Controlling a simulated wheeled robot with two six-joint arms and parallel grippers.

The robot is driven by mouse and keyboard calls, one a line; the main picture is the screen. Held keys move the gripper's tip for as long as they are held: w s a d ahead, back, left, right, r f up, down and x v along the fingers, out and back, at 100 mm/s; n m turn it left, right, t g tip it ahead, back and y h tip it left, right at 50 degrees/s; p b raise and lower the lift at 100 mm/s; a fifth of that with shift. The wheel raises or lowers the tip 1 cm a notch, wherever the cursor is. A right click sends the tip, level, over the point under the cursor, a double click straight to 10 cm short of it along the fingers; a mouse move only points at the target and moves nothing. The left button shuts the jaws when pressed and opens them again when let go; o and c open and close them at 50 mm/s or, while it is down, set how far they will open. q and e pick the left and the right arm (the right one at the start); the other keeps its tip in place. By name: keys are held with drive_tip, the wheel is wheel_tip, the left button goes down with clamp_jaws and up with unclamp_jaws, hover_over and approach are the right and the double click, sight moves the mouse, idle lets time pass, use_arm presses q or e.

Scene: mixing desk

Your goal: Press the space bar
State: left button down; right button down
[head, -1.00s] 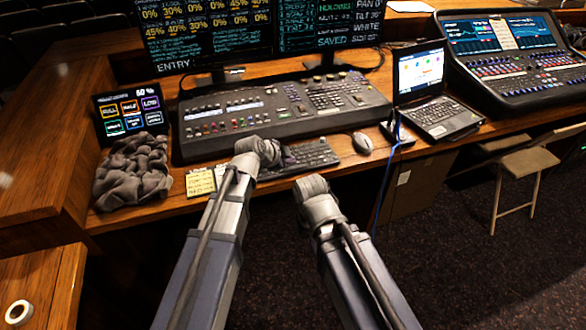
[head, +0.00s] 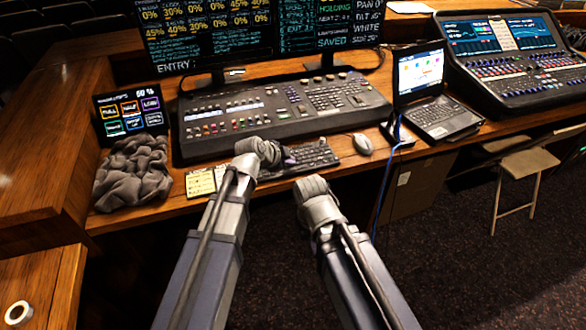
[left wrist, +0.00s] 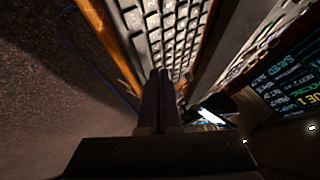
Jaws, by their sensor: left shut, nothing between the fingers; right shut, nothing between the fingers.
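The black computer keyboard (head: 318,155) lies at the desk's front edge, below the big lighting console. My left gripper (head: 287,158) is at the keyboard's left-middle part and covers some of its keys. In the left wrist view the shut, empty fingers (left wrist: 161,78) point at the keyboard (left wrist: 172,30), with their tips over or against the near rows. I cannot tell whether they touch a key. The space bar cannot be made out and may be hidden behind the fingers. My right gripper (head: 310,184) is shut, in front of the desk edge, apart from the keyboard.
A mouse (head: 363,144) sits right of the keyboard. The lighting console (head: 270,112) stands behind, and a laptop (head: 440,115) to the right. A blue cable (head: 385,180) hangs off the front edge.

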sight(290, 170)
use_arm(q)
drive_tip(key=shift+f, duration=0.15)
idle(0.5)
drive_tip(key=shift+f+b, duration=0.3)
drive_tip(key=shift+b, duration=0.1)
drive_tip(key=shift+f+b, duration=0.3)
drive_tip(key=shift+b, duration=0.05)
idle(0.4)
drive_tip(key=shift+r, duration=0.1)
drive_tip(key=shift+r+p, duration=0.65)
drive_tip(key=shift+p, duration=0.1)
wheel_tip(290, 170, up, 5)
drive_tip(key=p, duration=0.5)
drive_tip(key=shift+r, duration=0.1)
idle(2.4)
